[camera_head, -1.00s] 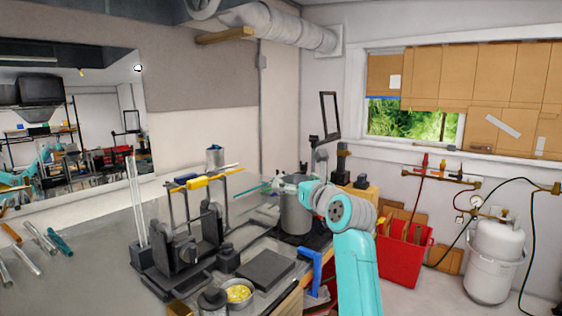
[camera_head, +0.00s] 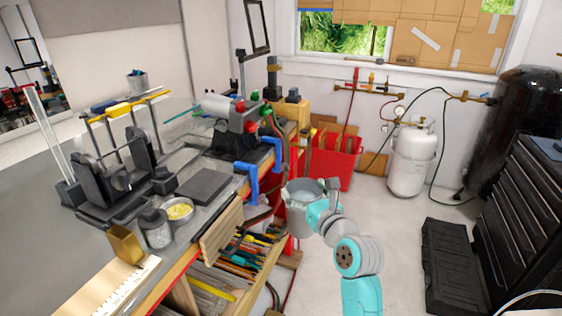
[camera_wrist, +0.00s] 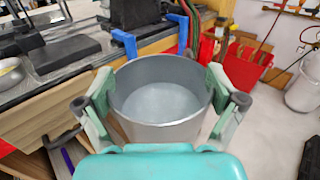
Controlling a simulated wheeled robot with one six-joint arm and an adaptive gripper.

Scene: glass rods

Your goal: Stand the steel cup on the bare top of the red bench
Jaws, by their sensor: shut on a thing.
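The steel cup (camera_head: 298,222) is a wide grey metal vessel, open at the top. My gripper (camera_head: 318,205) is shut on it and holds it roughly upright, clear of the floor, just right of the workbench's front edge. In the wrist view the steel cup (camera_wrist: 160,132) sits between both fingers, gripped at opposite sides near the rim, and it looks empty inside. The workbench (camera_head: 45,200) has a grey top, and red shows on its edge and frame. I cannot tell whether this is the red bench; no other bench shows.
Blue clamps (camera_head: 247,182) stand up at the bench edge. A burner with red and green knobs (camera_head: 243,112), a black stand (camera_head: 115,165) and a yellow-filled bowl (camera_head: 178,211) crowd the top. A red bin (camera_head: 338,165), white tank (camera_head: 410,165) and black case (camera_head: 448,262) stand right; floor between is clear.

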